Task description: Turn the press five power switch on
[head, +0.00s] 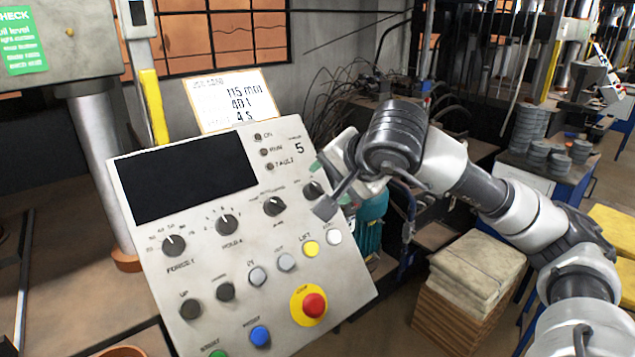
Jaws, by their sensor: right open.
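The press five control panel (240,290) is a tilted grey box with a dark screen and a "5" at its top right. A black rotary knob (313,189) sits at the right end of the knob row. Its label is partly hidden, so I cannot read whether it is the power switch. The ON lamp (257,137) looks unlit. My right gripper (322,187) is open at the panel's right edge, its fingertips close around or just in front of that knob. I cannot tell whether they touch it. My left gripper is not in view.
Other knobs, such as the middle one (227,224), sit along the same row. Below are several buttons and a red emergency stop (314,305) on yellow. A job card (235,98) stands behind the panel.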

